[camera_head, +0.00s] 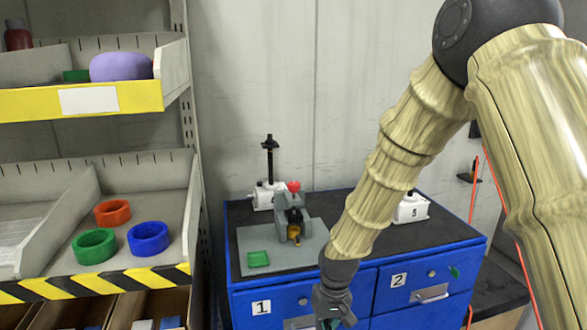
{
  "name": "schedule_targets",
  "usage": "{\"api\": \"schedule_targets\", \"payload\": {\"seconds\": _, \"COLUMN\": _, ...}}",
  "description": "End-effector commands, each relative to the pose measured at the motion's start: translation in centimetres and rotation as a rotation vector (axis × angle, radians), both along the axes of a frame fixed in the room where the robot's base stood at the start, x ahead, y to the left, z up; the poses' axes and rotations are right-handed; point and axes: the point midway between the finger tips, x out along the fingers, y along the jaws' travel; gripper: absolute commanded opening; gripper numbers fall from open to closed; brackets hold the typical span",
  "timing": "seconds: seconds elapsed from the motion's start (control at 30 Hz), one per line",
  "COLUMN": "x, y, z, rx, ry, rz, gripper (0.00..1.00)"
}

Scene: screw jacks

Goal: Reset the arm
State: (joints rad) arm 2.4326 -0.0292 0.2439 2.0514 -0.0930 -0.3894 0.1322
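My arm, with a bamboo-like finish, comes down from the upper right across the right half of the head view. My gripper (335,310) hangs at the bottom edge, in front of the blue cabinet (390,290). Its fingertips are cut off by the frame edge, so I cannot tell whether it is open or shut, or whether it holds anything. A small teal piece shows at its lower end.
On the cabinet top, a grey plate (315,240) carries a red-knobbed fixture (294,215) and a green square (258,259). White screw jacks (268,194) (411,208) stand behind and to the right. A shelf (110,272) at left holds red, green and blue rings.

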Motion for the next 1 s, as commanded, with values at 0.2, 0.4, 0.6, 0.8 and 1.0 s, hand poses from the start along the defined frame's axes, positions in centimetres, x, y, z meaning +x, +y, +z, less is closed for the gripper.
{"api": "schedule_targets", "payload": {"seconds": 0.2, "x": -4.7, "y": -2.6, "z": -9.0, "rx": 0.02, "ry": 0.014, "rz": -0.048, "gripper": 0.0}}
{"api": "schedule_targets", "payload": {"seconds": 0.4, "x": -9.8, "y": -5.2, "z": -15.7, "rx": 0.022, "ry": 0.014, "rz": -0.092, "gripper": 0.0}}
{"api": "schedule_targets", "payload": {"seconds": 0.6, "x": -15.8, "y": -7.9, "z": -21.1, "rx": 0.007, "ry": 0.012, "rz": -0.134, "gripper": 0.0}}
{"api": "schedule_targets", "payload": {"seconds": 0.8, "x": -22.4, "y": -10.9, "z": -25.0, "rx": -0.023, "ry": 0.008, "rz": -0.168, "gripper": 0.0}}
{"api": "schedule_targets", "payload": {"seconds": 1.0, "x": -28.7, "y": -13.5, "z": -27.2, "rx": -0.063, "ry": 0.004, "rz": -0.189, "gripper": 0.0}}
